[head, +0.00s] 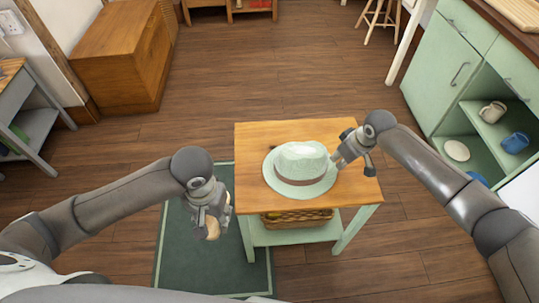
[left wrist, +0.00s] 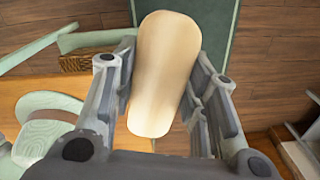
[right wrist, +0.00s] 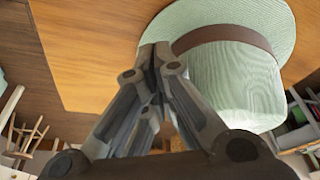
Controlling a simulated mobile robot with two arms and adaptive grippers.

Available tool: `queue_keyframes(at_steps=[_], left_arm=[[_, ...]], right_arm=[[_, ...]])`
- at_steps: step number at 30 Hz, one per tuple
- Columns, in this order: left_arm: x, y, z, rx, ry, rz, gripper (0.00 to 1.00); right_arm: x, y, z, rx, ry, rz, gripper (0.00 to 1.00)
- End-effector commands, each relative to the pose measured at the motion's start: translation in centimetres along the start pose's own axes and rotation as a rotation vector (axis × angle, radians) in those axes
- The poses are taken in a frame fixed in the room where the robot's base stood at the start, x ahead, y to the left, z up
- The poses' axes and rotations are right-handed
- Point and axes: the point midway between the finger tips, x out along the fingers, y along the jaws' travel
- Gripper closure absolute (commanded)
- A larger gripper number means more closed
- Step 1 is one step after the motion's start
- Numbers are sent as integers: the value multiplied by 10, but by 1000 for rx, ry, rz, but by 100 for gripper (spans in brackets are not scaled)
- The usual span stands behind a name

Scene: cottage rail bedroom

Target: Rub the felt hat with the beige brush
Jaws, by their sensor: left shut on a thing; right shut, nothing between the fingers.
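The pale green felt hat (head: 302,162) with a brown band sits upright, brim down, on the small wooden-topped table (head: 257,135). It also shows in the right wrist view (right wrist: 235,75) and partly in the left wrist view (left wrist: 45,125). My right gripper (head: 338,160) is shut and empty at the hat's right side; its tips overlap the brim in the right wrist view, and contact is unclear. My left gripper (head: 208,222) is shut on the beige brush (left wrist: 163,75), held left of the table over the green mat. The brush's bristles cannot be made out.
A wicker basket (head: 290,219) sits on the table's lower shelf. A green mat (head: 190,262) lies on the floor left of the table. A green cabinet (head: 452,60) with mugs stands at right, a wooden chest (head: 120,60) at back left. The floor behind the table is clear.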

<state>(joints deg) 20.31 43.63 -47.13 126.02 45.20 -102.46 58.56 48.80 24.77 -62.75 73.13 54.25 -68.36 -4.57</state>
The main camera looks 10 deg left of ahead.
Motion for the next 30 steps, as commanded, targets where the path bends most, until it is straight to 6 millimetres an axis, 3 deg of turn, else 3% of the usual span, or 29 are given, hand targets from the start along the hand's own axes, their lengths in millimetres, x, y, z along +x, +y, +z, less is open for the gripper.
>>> queue_keyframes(at_steps=[5, 8, 17, 24, 30], left_arm=[[0, 1, -3, 5, 1, 1, 79], [0, 6, -16, 29, 3, 4, 79], [-10, 43, -103, 243, 10, 16, 79], [-39, 83, -172, 469, 12, 18, 79], [-70, 114, -214, 648, 10, 10, 79]], right_arm=[[0, 0, 0, 0, 0, 0, 100], [0, 0, 0, 0, 0, 0, 100], [0, 0, 0, 0, 0, 0, 100], [0, 0, 0, 0, 0, 0, 100], [0, 0, 0, 0, 0, 0, 100]])
